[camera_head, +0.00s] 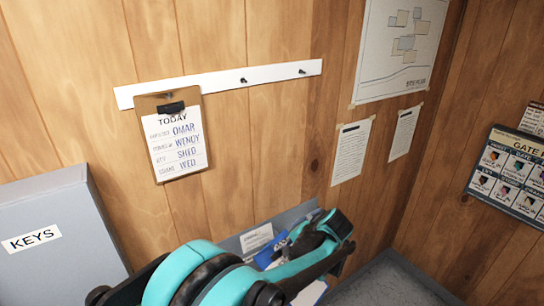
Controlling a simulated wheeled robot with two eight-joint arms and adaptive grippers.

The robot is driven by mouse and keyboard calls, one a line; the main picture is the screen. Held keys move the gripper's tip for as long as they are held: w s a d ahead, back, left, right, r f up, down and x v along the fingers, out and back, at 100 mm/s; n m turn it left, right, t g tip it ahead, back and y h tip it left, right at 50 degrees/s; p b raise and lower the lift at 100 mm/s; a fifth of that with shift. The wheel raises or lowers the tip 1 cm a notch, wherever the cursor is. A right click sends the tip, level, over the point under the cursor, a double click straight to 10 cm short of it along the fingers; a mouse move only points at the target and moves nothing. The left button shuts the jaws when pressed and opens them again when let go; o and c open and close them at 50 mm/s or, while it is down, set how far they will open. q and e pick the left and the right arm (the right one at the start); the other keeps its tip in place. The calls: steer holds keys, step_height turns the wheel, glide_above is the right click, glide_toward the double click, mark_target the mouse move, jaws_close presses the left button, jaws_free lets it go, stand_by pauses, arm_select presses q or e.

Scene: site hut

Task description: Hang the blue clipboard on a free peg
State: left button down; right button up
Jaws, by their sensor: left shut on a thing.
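A white peg rail (215,82) runs across the wood wall. A brown clipboard (175,140) with a "TODAY" sheet hangs at its left end, hiding any peg behind it. The middle peg (243,80) and the right peg (302,72) are bare. My left gripper (322,238), teal and black, is below the rail at lower centre. It is shut on the blue clipboard (271,253), of which only blue parts show beside and behind the gripper. The grip point is hidden. My right gripper is not in view.
A grey wall holder (230,244) with papers is behind my left gripper. A grey "KEYS" box (48,242) stands at lower left. Posted sheets (351,150) and a gate board (510,178) are to the right. The wall below the bare pegs is clear.

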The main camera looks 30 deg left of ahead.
arm_select(q)
steer(key=w+a+r+m+t+y+p, duration=0.1)
steer(key=a+r+t+y+p, duration=0.3)
steer(key=r, duration=1.1)
steer(key=w+r+m+y+p, duration=0.15)
steer(key=r+p, duration=0.55)
steer(key=r, duration=0.8)
steer(key=a+r+m+t+y+p, duration=0.15)
steer(key=r+y+p, duration=0.3)
steer(key=r, duration=1.05)
steer(key=shift+n+t+h, duration=0.25)
steer(key=shift+n+h, duration=0.05)
steer(key=shift+n, duration=0.1)
steer(key=shift+f+b+x, duration=0.15)
steer(key=shift+b+x, duration=0.1)
steer(key=shift+x, duration=2.15)
steer(key=shift+f+b+x, duration=0.15)
steer(key=shift+b+x, duration=0.05)
steer(key=shift+x, duration=2.2)
steer(key=shift+f, duration=0.25)
steer(key=c, duration=1.4)
jaws_free()
steer(key=shift+a, duration=0.1)
